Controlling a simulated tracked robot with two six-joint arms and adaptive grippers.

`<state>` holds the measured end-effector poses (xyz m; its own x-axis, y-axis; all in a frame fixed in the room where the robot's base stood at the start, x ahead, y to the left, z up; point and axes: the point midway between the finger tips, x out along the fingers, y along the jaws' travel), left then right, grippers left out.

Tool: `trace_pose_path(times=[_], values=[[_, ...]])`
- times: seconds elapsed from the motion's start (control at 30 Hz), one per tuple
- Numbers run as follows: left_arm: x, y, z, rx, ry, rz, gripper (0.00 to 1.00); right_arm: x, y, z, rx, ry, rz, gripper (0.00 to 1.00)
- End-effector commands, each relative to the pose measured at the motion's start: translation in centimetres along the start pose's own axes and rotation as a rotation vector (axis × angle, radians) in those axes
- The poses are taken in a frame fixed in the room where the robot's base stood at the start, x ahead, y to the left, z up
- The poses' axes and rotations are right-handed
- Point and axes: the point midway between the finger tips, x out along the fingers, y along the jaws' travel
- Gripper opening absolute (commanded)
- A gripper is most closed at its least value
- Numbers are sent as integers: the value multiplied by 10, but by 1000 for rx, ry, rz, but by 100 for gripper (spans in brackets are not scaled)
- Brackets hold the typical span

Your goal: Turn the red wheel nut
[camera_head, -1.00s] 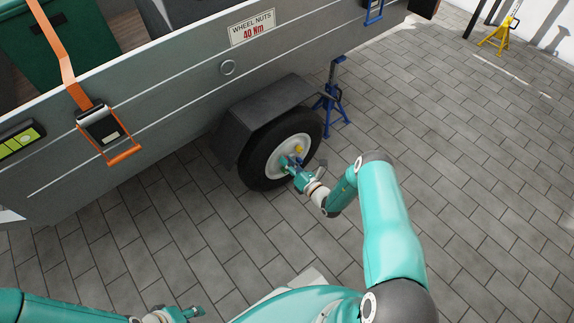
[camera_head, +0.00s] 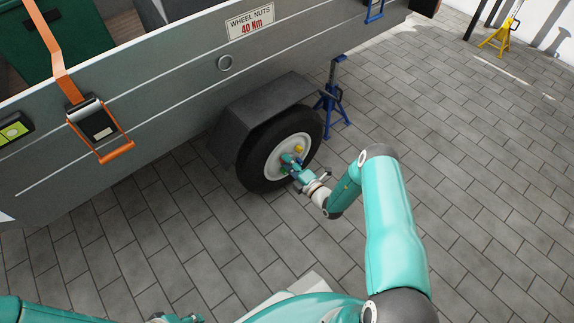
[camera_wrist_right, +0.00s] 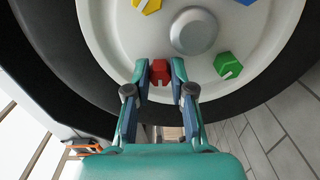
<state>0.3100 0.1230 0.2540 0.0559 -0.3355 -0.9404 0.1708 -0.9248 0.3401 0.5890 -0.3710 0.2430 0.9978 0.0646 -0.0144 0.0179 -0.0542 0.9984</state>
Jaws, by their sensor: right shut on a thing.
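The red wheel nut (camera_wrist_right: 160,72) sits on the white wheel rim (camera_wrist_right: 115,38), between the two fingers of my right gripper (camera_wrist_right: 160,75). The fingers are shut on it from both sides. In the head view my right gripper (camera_head: 292,164) is at the wheel and covers the red nut. A grey hub cap (camera_wrist_right: 194,32) is beside the nut. A green nut (camera_wrist_right: 228,65), a yellow nut (camera_wrist_right: 147,5) and a blue nut (camera_wrist_right: 245,2) are also on the rim. My left gripper (camera_head: 178,319) is cut off at the bottom edge of the head view.
The black tyre (camera_head: 246,170) is under a dark mudguard (camera_head: 258,104) on the grey trailer (camera_head: 160,95). A blue stand (camera_head: 333,100) is just right of the wheel. An orange strap buckle (camera_head: 103,135) hangs on the trailer side.

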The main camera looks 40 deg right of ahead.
Motion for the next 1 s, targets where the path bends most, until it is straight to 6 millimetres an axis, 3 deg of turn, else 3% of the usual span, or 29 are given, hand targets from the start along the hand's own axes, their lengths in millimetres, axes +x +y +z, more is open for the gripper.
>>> trace_pose_path(times=[0.6, 1.0], values=[[15, -5, 0, 0, 0, 0, 40, -2, -6, 4, 560, -14, -14, 0], [18, -6, 0, 0, 0, 0, 40, -2, -7, 3, 750, -16, -17, 0]])
